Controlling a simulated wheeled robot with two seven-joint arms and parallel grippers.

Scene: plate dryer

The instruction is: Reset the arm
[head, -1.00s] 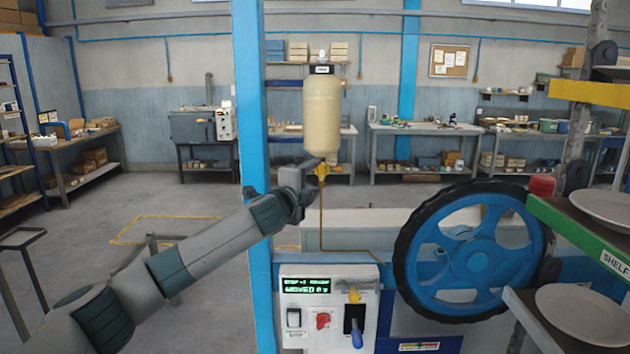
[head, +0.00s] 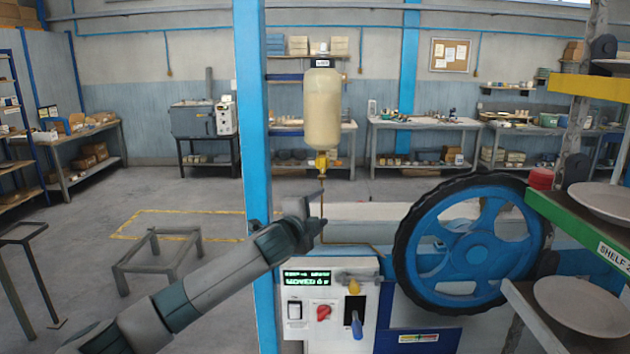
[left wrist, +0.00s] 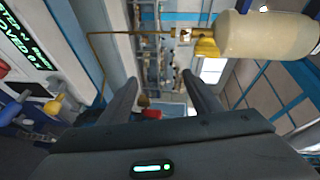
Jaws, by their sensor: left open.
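My left arm comes in from the left in the head view. That view also shows the bottle (left wrist: 262,38) at the upper right and the green display (left wrist: 22,35) at the upper left. My right gripper does not show.
A blue hand wheel (head: 470,247) with a black rim stands right of the control box. Shelves with plates (head: 582,307) are at the far right. The blue post (head: 252,120) is close to my left arm. Floor at the left is open around a low metal frame (head: 160,255).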

